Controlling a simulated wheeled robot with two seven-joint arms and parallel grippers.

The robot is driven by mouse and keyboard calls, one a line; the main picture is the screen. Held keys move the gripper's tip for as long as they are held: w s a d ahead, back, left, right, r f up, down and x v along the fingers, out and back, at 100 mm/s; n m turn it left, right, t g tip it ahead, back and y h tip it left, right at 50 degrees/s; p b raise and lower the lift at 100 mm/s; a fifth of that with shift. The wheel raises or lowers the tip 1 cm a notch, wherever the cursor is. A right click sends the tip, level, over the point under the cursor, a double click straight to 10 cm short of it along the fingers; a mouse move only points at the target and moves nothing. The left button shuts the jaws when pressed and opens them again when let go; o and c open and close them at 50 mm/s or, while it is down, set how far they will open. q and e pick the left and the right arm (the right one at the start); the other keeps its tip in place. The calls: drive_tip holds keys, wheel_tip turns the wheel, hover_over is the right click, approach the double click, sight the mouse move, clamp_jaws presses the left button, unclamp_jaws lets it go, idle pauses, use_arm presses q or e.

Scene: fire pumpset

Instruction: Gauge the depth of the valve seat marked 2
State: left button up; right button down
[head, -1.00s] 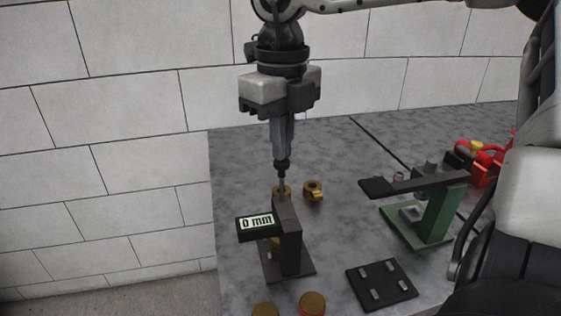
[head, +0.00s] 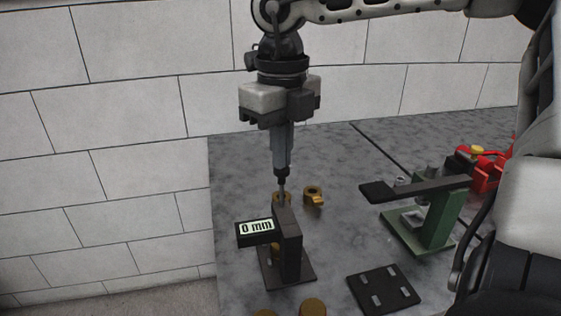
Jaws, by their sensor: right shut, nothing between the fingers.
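My right gripper (head: 282,178) points straight down at the middle of the view. Its slim fingers are shut with nothing between them. A thin dark tip reaches down just behind the top of a dark gauge stand (head: 290,250), whose display (head: 257,228) reads 0 mm. I cannot tell whether the tip touches anything. A brass ring-shaped part (head: 279,198) shows partly hidden behind the tip, and another brass part with a side lug (head: 313,195) lies to its right. No mark 2 is legible, so I cannot tell which part is that seat. My left gripper is out of view.
A green stand (head: 436,217) with a dark arm is at right, with a red machine (head: 486,168) behind it. A black slotted plate (head: 384,290) lies at front right. Brass discs (head: 313,307) show at the bottom edge. The grey table (head: 235,175) is bare at back left.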

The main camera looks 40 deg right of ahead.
sight(282, 176)
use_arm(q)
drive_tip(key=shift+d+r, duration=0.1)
use_arm(e)
drive_tip(key=shift+f, duration=0.3)
use_arm(q)
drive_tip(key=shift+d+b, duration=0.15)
drive_tip(key=shift+b, duration=0.5)
use_arm(e)
drive_tip(key=shift+f, duration=0.4)
use_arm(q)
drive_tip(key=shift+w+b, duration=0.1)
drive_tip(key=shift+b, duration=0.2)
use_arm(e)
drive_tip(key=shift+f, duration=0.3)
use_arm(q)
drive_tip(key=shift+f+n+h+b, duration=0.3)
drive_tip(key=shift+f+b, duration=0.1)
drive_tip(key=shift+b, duration=0.15)
use_arm(e)
drive_tip(key=shift+f, duration=0.65)
use_arm(q)
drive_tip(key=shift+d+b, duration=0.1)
drive_tip(key=shift+b, duration=0.2)
use_arm(e)
drive_tip(key=shift+f, duration=0.5)
